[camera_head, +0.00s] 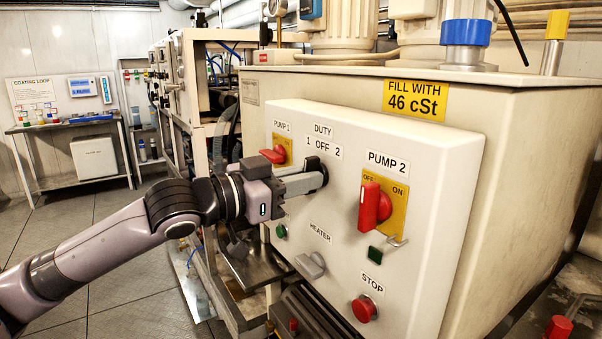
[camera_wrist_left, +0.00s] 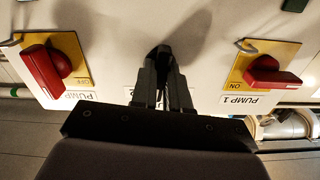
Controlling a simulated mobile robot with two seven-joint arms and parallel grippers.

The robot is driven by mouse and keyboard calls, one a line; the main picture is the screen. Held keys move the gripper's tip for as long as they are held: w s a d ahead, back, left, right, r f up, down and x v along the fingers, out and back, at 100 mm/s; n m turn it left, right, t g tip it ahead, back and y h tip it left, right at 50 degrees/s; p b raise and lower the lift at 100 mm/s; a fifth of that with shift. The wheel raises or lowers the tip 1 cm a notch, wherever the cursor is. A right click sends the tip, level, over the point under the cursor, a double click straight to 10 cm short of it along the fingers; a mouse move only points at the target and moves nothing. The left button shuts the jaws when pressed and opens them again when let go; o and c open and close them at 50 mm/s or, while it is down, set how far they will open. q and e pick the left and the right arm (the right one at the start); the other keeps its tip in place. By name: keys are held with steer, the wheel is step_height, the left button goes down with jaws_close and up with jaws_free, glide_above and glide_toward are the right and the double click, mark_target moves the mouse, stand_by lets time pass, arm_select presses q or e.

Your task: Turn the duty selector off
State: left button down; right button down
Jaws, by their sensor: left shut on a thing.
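The duty selector (camera_head: 316,166) is a dark knob on the cream control panel (camera_head: 440,170), under the label "DUTY" with marks 1, OFF and 2. My left gripper (camera_head: 318,178) reaches it from the left, and its fingers are shut on the knob. In the left wrist view the fingers (camera_wrist_left: 162,88) close around the dark selector (camera_wrist_left: 164,56), with a shadow around it. The fingers hide most of the knob, so I cannot tell which mark it points to. My right gripper is not in view.
The red pump 1 switch (camera_head: 272,156) sits close left of the selector, partly behind my gripper. The red pump 2 switch (camera_head: 375,207) is to the right. Below are a grey heater knob (camera_head: 310,266) and a red stop button (camera_head: 364,309). A bench (camera_head: 70,125) stands far left.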

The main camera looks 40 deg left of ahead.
arm_select(q)
steer(key=shift+r+n+p, duration=0.1)
steer(key=shift+n+p, duration=0.2)
steer(key=shift+n, duration=0.4)
steer(key=c, duration=1.1)
jaws_free()
steer(key=shift+w, duration=0.1)
steer(key=shift+b+v, duration=1.3)
steer(key=shift+v, duration=2.3)
